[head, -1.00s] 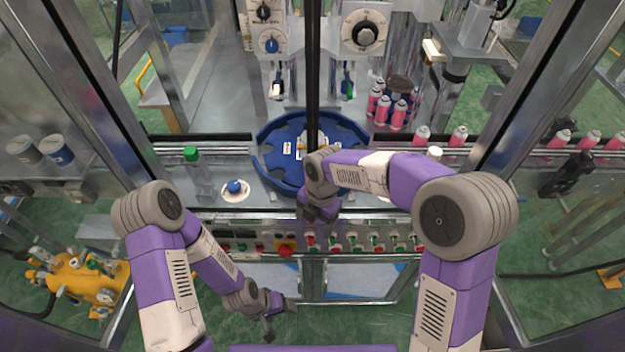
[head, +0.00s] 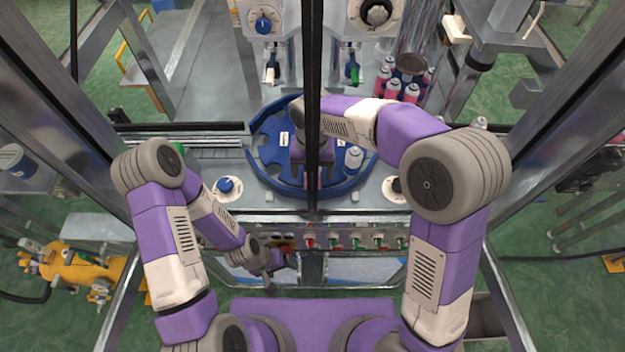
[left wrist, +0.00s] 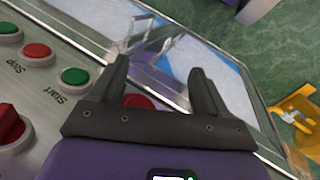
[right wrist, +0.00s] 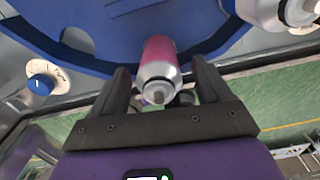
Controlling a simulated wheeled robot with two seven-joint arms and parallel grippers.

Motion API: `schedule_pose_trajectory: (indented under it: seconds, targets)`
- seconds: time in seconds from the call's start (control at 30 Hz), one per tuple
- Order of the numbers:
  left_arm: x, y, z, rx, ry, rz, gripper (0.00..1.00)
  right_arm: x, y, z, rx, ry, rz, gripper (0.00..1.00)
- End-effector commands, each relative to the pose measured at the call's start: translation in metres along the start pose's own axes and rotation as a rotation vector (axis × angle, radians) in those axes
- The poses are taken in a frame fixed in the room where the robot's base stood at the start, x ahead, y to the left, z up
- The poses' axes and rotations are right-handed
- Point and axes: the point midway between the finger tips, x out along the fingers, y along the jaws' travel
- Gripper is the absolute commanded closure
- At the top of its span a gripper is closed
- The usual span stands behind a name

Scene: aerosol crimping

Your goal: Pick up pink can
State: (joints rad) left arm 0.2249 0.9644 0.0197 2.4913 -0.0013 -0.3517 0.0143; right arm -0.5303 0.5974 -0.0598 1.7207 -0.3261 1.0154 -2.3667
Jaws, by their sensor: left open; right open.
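The pink can (right wrist: 160,55), with a silver top and small nozzle, is between the two open fingers of my right gripper (right wrist: 160,75) in the right wrist view. The fingers sit on either side of it and do not visibly clamp it. In the head view the right gripper (head: 313,182) is over the front of the blue wheel, partly hidden by a dark vertical bar. My left gripper (head: 275,268) is open and empty in front of the button panel; its open fingers (left wrist: 162,80) also show in the left wrist view.
The blue star wheel (head: 265,165) lies under the right gripper. A silver-topped can (head: 353,160) stands close to its right. Several pink cans (head: 392,88) stand at the back right. The dark bar (head: 313,60) and the button panel (head: 350,240) are close to my arms.

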Motion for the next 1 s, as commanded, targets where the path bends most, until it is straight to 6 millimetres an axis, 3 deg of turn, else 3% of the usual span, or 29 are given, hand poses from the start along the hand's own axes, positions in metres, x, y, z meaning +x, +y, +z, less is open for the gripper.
schedule_pose_trajectory:
  seconds: [0.17, 0.43, 0.8, 1.0]
  targets:
    - [0.003, -0.001, -0.001, 0.0, 0.001, 0.0, 0.25, 0.022, 0.0, 0.0, -0.001, 0.0, -0.001, 0.23]
    - [0.003, -0.001, -0.001, 0.0, 0.001, 0.0, 0.25, 0.024, 0.0, 0.0, 0.0, -0.001, 0.0, 0.23]
    - [0.003, -0.001, -0.001, 0.0, 0.001, 0.0, 0.25, 0.024, 0.0, 0.0, 0.0, -0.001, 0.0, 0.8]
    - [0.003, -0.001, -0.001, 0.0, 0.001, 0.0, 0.25, 0.023, 0.0, 0.001, 0.0, -0.001, 0.001, 0.83]
